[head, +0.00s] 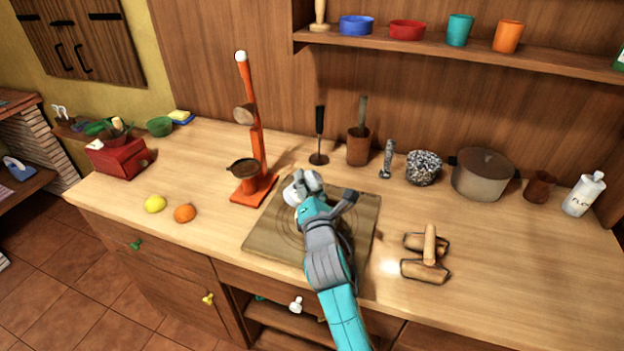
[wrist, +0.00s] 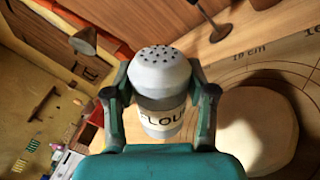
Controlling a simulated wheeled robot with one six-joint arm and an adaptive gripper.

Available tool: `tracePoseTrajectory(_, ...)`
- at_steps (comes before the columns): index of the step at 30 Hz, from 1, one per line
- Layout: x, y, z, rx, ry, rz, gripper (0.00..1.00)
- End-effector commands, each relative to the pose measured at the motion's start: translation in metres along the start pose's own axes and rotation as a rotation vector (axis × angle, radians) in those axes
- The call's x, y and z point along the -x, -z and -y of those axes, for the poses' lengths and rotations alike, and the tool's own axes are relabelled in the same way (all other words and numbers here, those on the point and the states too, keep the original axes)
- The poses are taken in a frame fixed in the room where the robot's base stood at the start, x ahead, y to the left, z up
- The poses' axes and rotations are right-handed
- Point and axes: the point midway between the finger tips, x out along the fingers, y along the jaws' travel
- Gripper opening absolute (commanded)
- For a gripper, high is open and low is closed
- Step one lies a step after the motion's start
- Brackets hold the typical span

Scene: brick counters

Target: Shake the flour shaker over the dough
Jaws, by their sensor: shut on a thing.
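My gripper (head: 304,196) is above the wooden board (head: 268,240) on the counter. In the wrist view its two fingers (wrist: 160,100) are shut on the flour shaker (wrist: 160,72), one on each side. The shaker has a white cap with dark holes and a label partly reading "FLOU". It also shows as a white shape in the head view (head: 311,181) and looks tilted relative to the counter. The pale round dough (wrist: 258,130) lies on the board, right of the shaker in the wrist view. My gripper and arm hide most of it in the head view.
An orange stand (head: 258,150) rises left of the board. A lemon (head: 155,204) and an orange (head: 184,213) lie left.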

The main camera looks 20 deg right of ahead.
Motion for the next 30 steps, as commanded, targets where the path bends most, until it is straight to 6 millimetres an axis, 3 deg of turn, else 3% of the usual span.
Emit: tracePoseTrajectory(30, 0.001, 0.032, 0.019, -0.815, 0.000, 0.061, 0.16)
